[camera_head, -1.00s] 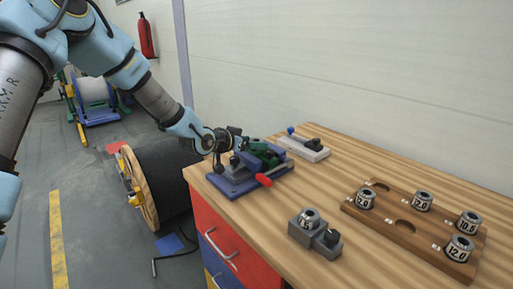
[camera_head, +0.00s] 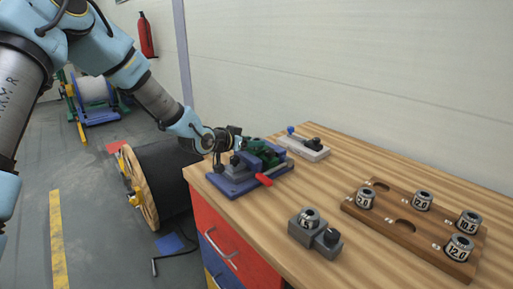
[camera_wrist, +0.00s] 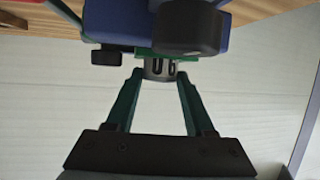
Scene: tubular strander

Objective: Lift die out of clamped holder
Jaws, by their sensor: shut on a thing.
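The die (camera_wrist: 160,69) is a small grey ring with dark markings, upside down in the wrist view. My gripper (camera_wrist: 160,74) is shut on it, with one green fingertip on each side. The clamped holder shows in the wrist view as a blue body (camera_wrist: 118,22) with a black round part close in front of the die. In the head view the blue holder (camera_head: 232,186) with a red handle stands at the bench's left end, and my gripper (camera_head: 253,154) is over it. The die cannot be made out there. I cannot tell whether the die still sits in its seat.
A wooden rack (camera_head: 393,229) with several labelled dies stands at the right. A grey block (camera_head: 313,236) holding a die stands at the front. A light fixture with a blue knob (camera_head: 304,147) stands behind the holder. The wooden bench (camera_head: 335,195) is clear between them.

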